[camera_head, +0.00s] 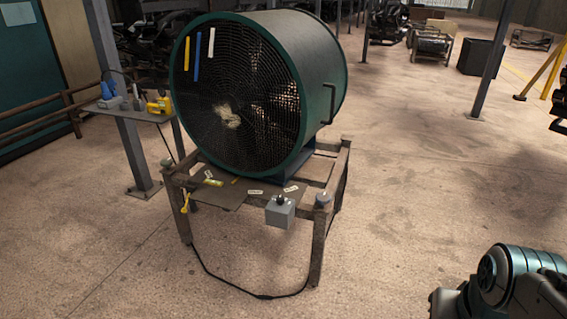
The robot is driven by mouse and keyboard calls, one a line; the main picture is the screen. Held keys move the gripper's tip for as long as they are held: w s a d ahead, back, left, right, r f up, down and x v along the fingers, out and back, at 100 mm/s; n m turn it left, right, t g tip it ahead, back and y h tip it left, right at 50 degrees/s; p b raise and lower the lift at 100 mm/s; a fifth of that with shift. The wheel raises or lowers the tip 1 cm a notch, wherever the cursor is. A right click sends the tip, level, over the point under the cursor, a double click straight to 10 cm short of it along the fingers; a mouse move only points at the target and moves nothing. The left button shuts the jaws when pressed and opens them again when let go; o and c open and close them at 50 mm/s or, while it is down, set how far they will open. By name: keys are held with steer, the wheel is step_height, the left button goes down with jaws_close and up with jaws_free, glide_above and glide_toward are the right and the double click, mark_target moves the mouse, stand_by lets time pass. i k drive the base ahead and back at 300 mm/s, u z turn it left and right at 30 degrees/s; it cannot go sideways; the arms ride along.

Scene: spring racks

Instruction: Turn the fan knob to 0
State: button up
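A large green drum fan (245,92) with a round mesh grille stands on a worn metal frame (318,240). A small grey control box (280,212) is fixed to the front of the frame. A small black knob (281,199) sits on top of the box. Its pointer and any number marks are too small to read. Part of my arm shows at the lower right, well apart from the fan and the box. My gripper is not visible.
A small side table (130,112) with tools and a yellow item stands left of the fan by a post (115,90). A black cable (235,289) lies on the floor before the frame. Another post (490,70) stands at right.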

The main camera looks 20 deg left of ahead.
mark_target(280, 200)
steer(key=u, duration=0.45)
steer(key=k, duration=0.6)
steer(key=u, duration=1)
steer(key=k, duration=0.75)
steer(key=u, duration=0.6)
steer(key=i, duration=1.55)
steer(key=z, duration=0.4)
steer(key=i, duration=1.5)
steer(key=z, duration=1.8)
steer(key=i, duration=1)
steer(key=z, duration=0.9)
